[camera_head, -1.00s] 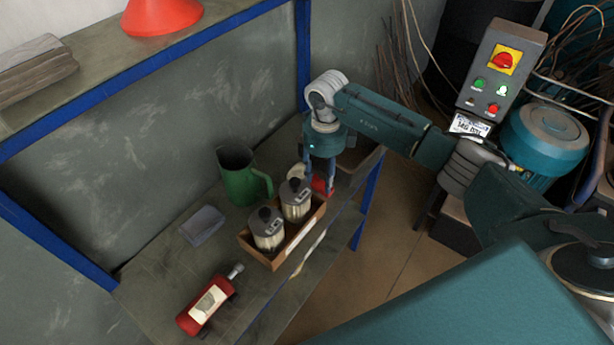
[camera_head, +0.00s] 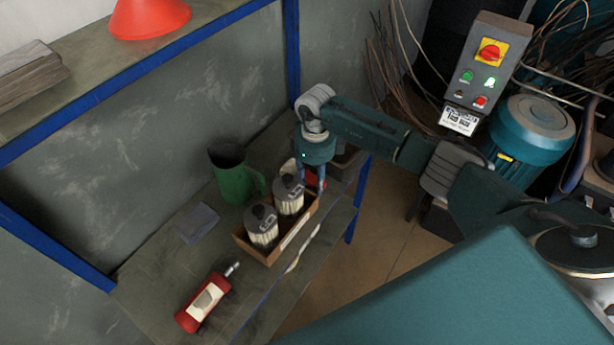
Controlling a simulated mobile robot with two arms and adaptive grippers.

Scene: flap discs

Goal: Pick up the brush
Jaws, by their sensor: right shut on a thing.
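My right gripper (camera_head: 312,184) points down over the workbench, just behind the right end of a wooden box. It is shut on a small red thing (camera_head: 317,178), most likely the brush. The fingers and the box hide much of it, so its full shape does not show, and I cannot tell whether it is clear of the bench. My left gripper is not in view.
The wooden box (camera_head: 268,258) holds two canisters (camera_head: 263,230) close to the gripper. A green jug (camera_head: 233,181) stands behind it. A red bottle-like thing (camera_head: 203,303) and a grey block (camera_head: 199,222) lie farther left. A blue-edged shelf (camera_head: 85,62) hangs above.

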